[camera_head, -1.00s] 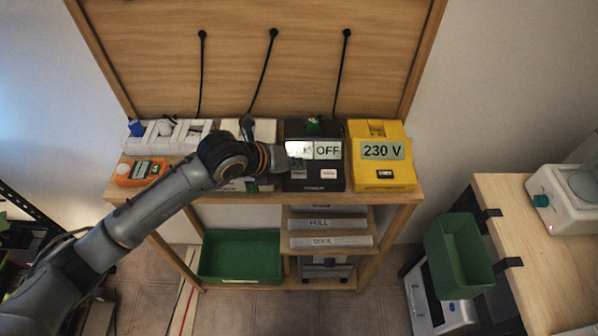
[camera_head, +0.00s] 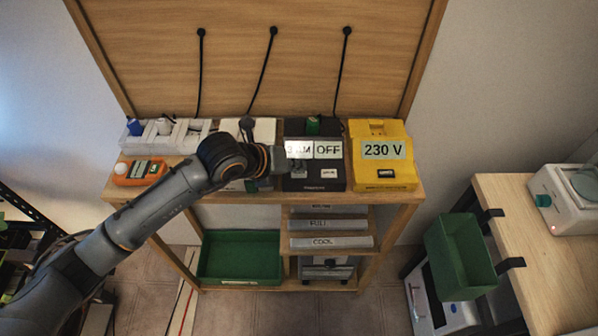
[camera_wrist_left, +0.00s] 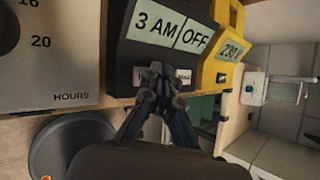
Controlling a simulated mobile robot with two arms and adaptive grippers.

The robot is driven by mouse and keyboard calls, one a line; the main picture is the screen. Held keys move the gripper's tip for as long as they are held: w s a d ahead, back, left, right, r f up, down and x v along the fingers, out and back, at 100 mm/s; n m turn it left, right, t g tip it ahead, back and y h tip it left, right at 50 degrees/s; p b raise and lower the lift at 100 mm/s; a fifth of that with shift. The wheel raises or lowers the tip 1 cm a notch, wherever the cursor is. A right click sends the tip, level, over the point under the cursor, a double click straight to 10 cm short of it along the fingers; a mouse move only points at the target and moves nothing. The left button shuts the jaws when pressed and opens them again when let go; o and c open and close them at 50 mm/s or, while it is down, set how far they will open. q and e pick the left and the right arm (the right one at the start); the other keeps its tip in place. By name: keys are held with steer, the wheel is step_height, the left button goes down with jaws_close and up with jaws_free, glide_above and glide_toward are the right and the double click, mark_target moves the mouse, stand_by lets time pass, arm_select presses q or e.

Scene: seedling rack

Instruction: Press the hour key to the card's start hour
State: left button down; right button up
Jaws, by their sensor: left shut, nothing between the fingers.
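The black timer box (camera_head: 300,184) stands on the wooden rack's shelf. Its display (camera_head: 299,149) reads "3 AM" beside "OFF", and the same display (camera_wrist_left: 155,26) is clear in the left wrist view. Two pale keys sit below it. In the head view the gripper (camera_head: 295,165) covers that key. I cannot make out a card.
The yellow box (camera_head: 382,178) reading "230 V" stands close on the right. A pale dial box (camera_wrist_left: 45,55) marked "HOURS" is close on the left. An orange device (camera_head: 138,174) and a white power strip (camera_head: 160,138) lie further left. A green tray (camera_head: 240,235) sits below.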

mark_target(296, 175)
arm_select(q)
steer(key=shift+f+b, duration=0.4)
stand_by(0.3)
steer(key=shift+r, duration=0.1)
steer(key=shift+r+p, duration=0.45)
steer(key=shift+r, duration=0.25)
steer(key=shift+r, duration=0.1)
steer(key=shift+r+p, duration=1.6)
steer(key=shift+r, duration=0.85)
